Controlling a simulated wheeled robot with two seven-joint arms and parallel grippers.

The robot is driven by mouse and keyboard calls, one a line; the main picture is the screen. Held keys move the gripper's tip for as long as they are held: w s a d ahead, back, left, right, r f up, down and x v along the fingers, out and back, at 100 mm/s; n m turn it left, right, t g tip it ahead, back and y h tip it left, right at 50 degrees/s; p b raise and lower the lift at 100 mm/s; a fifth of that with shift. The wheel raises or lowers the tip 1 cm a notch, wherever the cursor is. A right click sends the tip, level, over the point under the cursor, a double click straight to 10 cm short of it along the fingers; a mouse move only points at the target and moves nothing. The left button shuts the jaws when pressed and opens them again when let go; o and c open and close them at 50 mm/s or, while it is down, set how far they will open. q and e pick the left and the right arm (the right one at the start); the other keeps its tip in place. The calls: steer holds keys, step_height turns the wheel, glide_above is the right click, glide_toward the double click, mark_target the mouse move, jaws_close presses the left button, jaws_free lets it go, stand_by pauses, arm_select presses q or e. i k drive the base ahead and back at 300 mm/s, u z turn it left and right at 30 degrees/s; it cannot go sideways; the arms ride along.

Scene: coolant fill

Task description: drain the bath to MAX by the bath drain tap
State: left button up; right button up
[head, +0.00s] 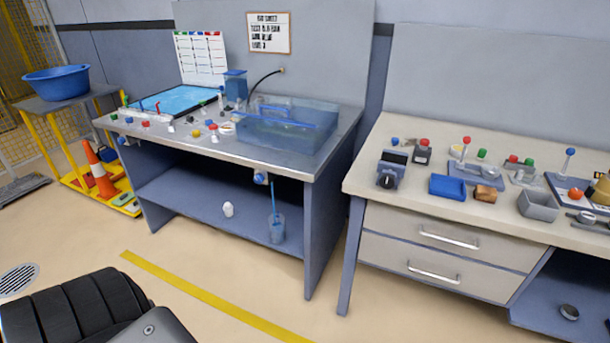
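The bath is a clear, blue-tinted tank (285,130) on the right part of the left bench, with liquid inside. Its MAX mark is too small to make out. A tap with a blue and white body (261,178) sits under the bench's front edge below the bath. A thin blue line, a stream or a tube, I cannot tell which, runs down from beside it into a clear container (276,230) on the lower shelf. Another blue tap (121,140) is under the bench's left end. Neither of my grippers is in view.
The left bench top (290,164) also holds a blue tray (186,98) and several small coloured parts. The right bench (374,172) carries tools. An orange cone (98,175) stands left.

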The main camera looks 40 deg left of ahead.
mark_target(258, 178)
steer(key=z, duration=0.2)
steer(key=i, duration=0.8)
steer(key=u, duration=0.7)
steer(key=i, duration=0.45)
steer(key=u, duration=0.55)
